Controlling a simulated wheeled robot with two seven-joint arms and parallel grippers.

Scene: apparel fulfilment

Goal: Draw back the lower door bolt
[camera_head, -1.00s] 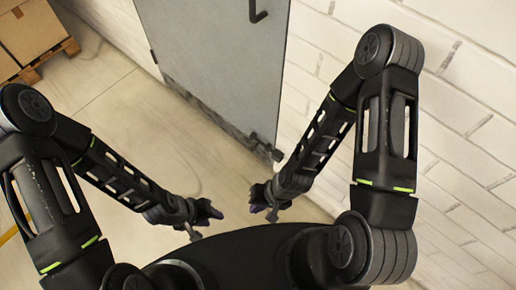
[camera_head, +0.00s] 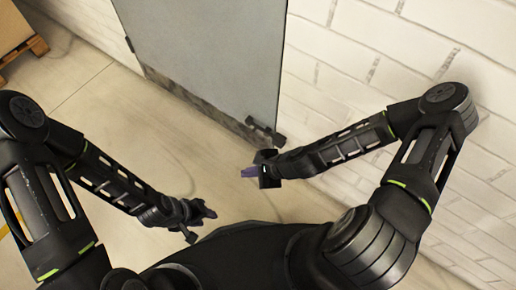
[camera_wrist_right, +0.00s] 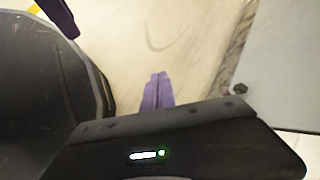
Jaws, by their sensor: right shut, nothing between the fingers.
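The lower door bolt (camera_head: 265,130) is a dark grey fitting at the bottom right corner of the grey door (camera_head: 215,50). A small dark knob (camera_wrist_right: 240,89) by the door's edge in the right wrist view may be part of it. My right gripper (camera_head: 248,172) is just below and left of the bolt, apart from it. Its purple fingers (camera_wrist_right: 158,92) are together and empty. My left gripper (camera_head: 207,211) hangs low over the floor, away from the door; whether its fingers are open is unclear.
A white brick wall (camera_head: 340,60) runs along the right of the door. Cardboard boxes (camera_head: 12,25) on a wooden pallet (camera_head: 20,55) stand at the far left. The floor (camera_head: 110,120) between them and the door is clear.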

